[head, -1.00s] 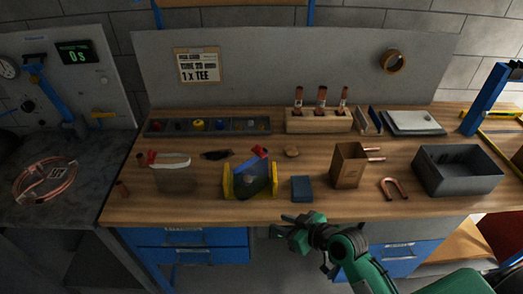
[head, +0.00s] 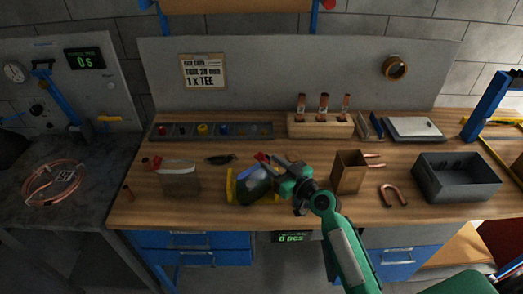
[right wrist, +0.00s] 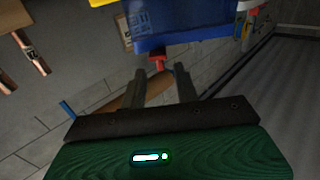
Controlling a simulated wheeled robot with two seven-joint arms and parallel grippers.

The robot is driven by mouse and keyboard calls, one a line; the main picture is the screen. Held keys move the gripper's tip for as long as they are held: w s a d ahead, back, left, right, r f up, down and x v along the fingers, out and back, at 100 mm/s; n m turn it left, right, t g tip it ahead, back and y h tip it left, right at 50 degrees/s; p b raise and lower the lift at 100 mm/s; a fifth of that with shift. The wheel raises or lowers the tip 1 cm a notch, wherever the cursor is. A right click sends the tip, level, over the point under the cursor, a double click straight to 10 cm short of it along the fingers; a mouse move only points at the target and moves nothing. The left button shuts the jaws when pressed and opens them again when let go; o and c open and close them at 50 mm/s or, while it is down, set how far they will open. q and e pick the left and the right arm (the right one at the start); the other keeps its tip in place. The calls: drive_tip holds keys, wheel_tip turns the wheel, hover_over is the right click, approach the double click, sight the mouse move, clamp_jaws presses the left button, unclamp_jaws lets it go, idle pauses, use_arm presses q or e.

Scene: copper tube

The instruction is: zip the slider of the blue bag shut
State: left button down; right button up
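The blue bag (head: 254,182) stands in a yellow holder (head: 230,187) left of the middle of the bench. A red slider piece shows at its top (head: 262,157). My right gripper (head: 277,161) reaches in from the right at the bag's upper right side. In the right wrist view its two fingers (right wrist: 160,70) are apart. A red piece (right wrist: 157,61), seemingly the slider, shows between or just beyond the fingertips, below the blue band of the bag (right wrist: 185,30). I cannot tell whether they touch. My left gripper is not in view.
A greyish bag or pouch with a white top (head: 179,178) stands to the left. A brown box (head: 348,172), a copper U-bend (head: 393,194) and a grey bin (head: 456,180) are to the right. A parts tray (head: 240,131) and tube block (head: 319,126) stand behind.

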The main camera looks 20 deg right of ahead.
sight(264, 157)
drive_tip(key=shift+p+x, duration=0.65)
drive_tip(key=shift+x, duration=2.1)
drive_tip(key=shift+c, duration=0.4)
clamp_jaws()
